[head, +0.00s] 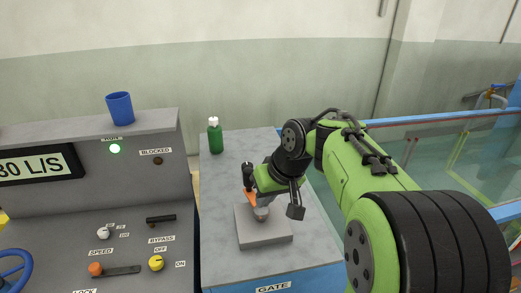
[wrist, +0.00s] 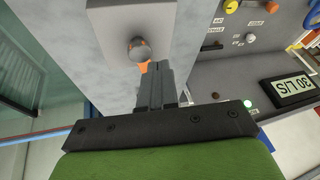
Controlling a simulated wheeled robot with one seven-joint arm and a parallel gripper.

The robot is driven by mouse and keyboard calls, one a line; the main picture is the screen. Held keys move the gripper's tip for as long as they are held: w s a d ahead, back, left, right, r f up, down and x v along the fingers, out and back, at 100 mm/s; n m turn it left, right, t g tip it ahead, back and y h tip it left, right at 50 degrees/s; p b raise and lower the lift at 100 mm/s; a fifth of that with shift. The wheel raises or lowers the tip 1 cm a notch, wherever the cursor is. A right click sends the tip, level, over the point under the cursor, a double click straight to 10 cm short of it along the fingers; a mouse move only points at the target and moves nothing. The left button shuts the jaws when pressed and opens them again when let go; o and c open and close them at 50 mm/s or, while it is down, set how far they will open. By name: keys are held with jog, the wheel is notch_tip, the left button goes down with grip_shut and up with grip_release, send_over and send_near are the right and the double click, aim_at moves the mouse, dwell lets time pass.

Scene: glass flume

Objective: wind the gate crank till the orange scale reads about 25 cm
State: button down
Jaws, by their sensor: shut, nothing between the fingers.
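The gate crank has a grey base block (head: 263,238) on the bench marked GATE. It has a round metal hub (head: 261,214), an orange arm (head: 250,197) and what looks like an upright black handle (head: 247,172). The arm points away from me, slightly left. My gripper (head: 254,184) is close beside the handle and arm; contact is unclear. In the wrist view my gripper's fingers (wrist: 154,80) are shut and empty, near the hub (wrist: 138,48), hiding most of the orange arm. The orange scale and its reading are not visible.
A green bottle (head: 214,136) stands at the bench's back left. The control console (head: 90,225) is left, with knobs, a lit green lamp (head: 115,148), a flow display (head: 38,164) and a blue cup (head: 119,107) on top. The glass flume (head: 450,150) is right, partly behind my arm.

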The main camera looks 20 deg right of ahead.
jog(key=w+d+r+t+y+p, duration=0.1)
jog(key=w+d+r+p, duration=0.3)
jog(key=d, duration=0.3)
jog(key=w+d+r+y+p, duration=0.1)
jog(key=w+d+y+p, duration=0.1)
jog(key=w+d+p, duration=0.4)
jog(key=w+a+f+b, duration=0.1)
jog(key=w+a+f, duration=0.1)
jog(key=a+f, duration=0.5)
jog(key=shift+w+a+f+m, duration=0.3)
jog(key=shift+w+f, duration=0.1)
jog(key=shift+f, duration=0.25)
jog(key=shift+w+a+n+g, duration=0.15)
jog(key=shift+a+n, duration=0.2)
jog(key=shift+a, duration=0.1)
jog(key=shift+w+a+n+g, duration=0.1)
jog(key=shift+a+n+g, duration=0.05)
jog(key=shift+a+n, duration=0.25)
